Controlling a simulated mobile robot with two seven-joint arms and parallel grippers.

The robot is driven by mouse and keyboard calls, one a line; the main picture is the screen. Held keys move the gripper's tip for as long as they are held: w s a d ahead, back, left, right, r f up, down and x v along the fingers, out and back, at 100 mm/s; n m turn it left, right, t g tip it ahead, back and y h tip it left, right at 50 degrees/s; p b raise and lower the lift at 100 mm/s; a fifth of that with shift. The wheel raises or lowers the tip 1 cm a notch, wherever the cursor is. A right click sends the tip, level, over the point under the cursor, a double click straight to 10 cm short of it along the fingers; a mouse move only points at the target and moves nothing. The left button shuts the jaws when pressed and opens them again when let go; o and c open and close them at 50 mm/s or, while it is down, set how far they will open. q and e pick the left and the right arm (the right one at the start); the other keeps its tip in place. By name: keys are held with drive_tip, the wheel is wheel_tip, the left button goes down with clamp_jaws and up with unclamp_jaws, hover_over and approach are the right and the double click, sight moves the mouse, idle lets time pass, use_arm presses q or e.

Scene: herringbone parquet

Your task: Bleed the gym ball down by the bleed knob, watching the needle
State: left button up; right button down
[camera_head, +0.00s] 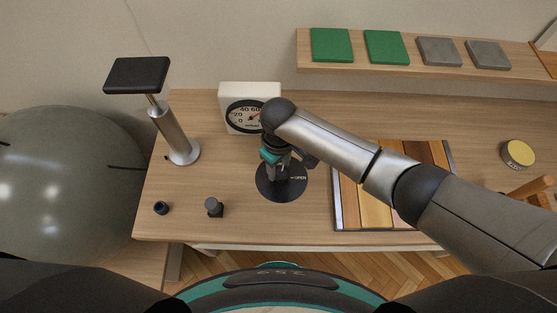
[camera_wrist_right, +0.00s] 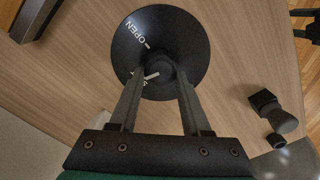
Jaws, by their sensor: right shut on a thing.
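The large grey gym ball (camera_head: 65,190) sits at the left beside the table; a pale part shows in the right wrist view (camera_wrist_right: 295,160). The white gauge (camera_head: 235,92) stands at the back of the table, its dial partly hidden by my right arm. Its needle is too small to read surely. The bleed knob (camera_wrist_right: 160,73) stands on a round black plate (camera_head: 270,193) marked OPEN, with a second, partly covered word. My right gripper (camera_wrist_right: 157,74) is shut on the knob from above.
A pump (camera_head: 175,130) with a black top stands left of the gauge. A small black-topped piece (camera_head: 214,208) and a black ring (camera_head: 161,208) lie near the front edge. A striped wooden panel (camera_head: 375,215) lies right, under my arm. A shelf (camera_head: 400,77) holds green and grey tiles.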

sight(280, 169)
drive_tip(key=m+p, duration=0.2)
drive_tip(key=shift+r+m+p, duration=0.15)
drive_tip(key=shift+m+p, duration=0.15)
drive_tip(key=shift+m, duration=0.1)
drive_tip(key=shift+w+d+m+p, duration=0.1)
drive_tip(key=shift+w+m+p, duration=0.05)
drive_tip(key=shift+m+p, duration=0.4)
drive_tip(key=shift+c, duration=1.8)
unclamp_jaws()
wheel_tip(280, 169, up, 15)
drive_tip(key=p, duration=0.4)
